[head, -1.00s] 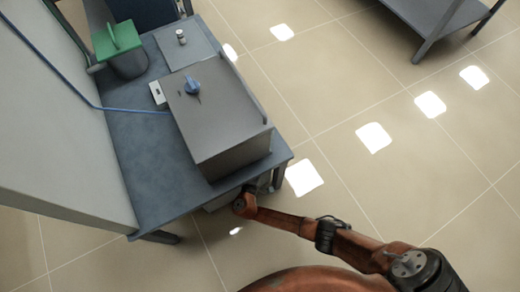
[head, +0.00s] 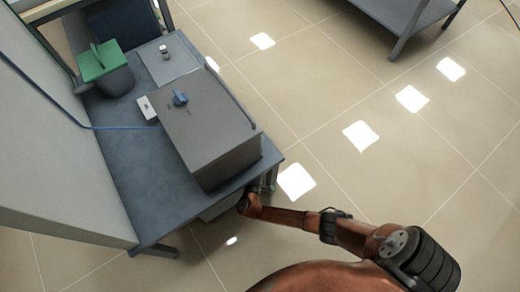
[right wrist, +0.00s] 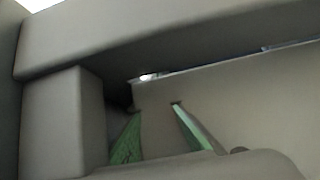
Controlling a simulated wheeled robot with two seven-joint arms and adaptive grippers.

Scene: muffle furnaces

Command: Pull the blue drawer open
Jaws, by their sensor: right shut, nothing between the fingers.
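No plainly blue drawer shows. A pale box-like part (head: 222,207) sits under the front edge of the blue-grey table (head: 135,165) in the head view; I cannot tell whether it is the drawer. My right arm reaches to the table's near right corner, and its gripper is mostly hidden there beside and below the edge. In the right wrist view, green-padded fingertips of my right gripper (right wrist: 160,125) lie in front of a shaded grey panel (right wrist: 235,100) under a thick beam (right wrist: 150,40). The gripper is shut and empty; contact with the panel is unclear. My left gripper is out of view.
A grey furnace box (head: 205,130) with a blue knob (head: 180,97) stands on the table. A green-lidded container (head: 105,70) and a small bottle (head: 164,51) are behind it. A white wall panel is at left.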

